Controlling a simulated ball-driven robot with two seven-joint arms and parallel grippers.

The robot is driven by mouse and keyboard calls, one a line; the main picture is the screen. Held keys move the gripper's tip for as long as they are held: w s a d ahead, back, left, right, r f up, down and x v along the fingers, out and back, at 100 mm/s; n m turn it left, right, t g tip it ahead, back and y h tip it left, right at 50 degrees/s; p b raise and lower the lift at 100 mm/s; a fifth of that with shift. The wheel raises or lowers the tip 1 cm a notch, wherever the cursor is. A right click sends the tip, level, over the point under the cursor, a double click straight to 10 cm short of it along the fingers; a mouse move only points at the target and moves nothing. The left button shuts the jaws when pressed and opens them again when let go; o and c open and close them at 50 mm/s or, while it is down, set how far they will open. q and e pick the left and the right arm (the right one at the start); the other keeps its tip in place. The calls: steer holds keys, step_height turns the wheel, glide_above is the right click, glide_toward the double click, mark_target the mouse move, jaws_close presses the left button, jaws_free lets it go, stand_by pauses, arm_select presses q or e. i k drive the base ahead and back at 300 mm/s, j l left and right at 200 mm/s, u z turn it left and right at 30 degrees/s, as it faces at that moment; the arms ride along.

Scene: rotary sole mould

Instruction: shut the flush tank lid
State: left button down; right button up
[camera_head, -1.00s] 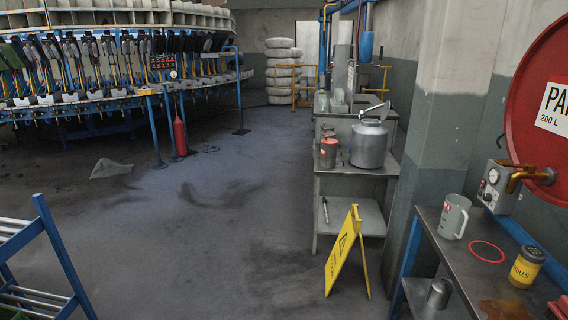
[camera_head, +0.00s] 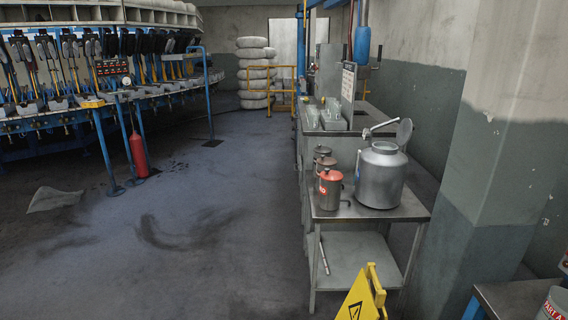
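The flush tank (camera_head: 381,176) is a silver metal pot on the top shelf of a grey metal stand at the right of the middle. Its round lid (camera_head: 404,133) stands up, tilted open, at the tank's right rear. A bent metal spout or handle (camera_head: 378,127) sticks up at the top of the tank, to the left of the lid. Neither of my grippers shows in the head view.
The stand (camera_head: 325,213) also bears a red-topped can (camera_head: 331,190) and darker cans left of the tank. A yellow floor sign (camera_head: 361,298) stands in front of it. A concrete pillar (camera_head: 505,190) is to the right.

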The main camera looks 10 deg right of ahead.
mark_target(404, 133)
steer(key=i+j+z, duration=0.1)
steer(key=i+z, duration=0.4)
steer(key=i+j+z, duration=0.25)
steer(key=z, duration=0.2)
steer(key=i+j+z, duration=0.5)
steer(key=k+l, duration=0.1)
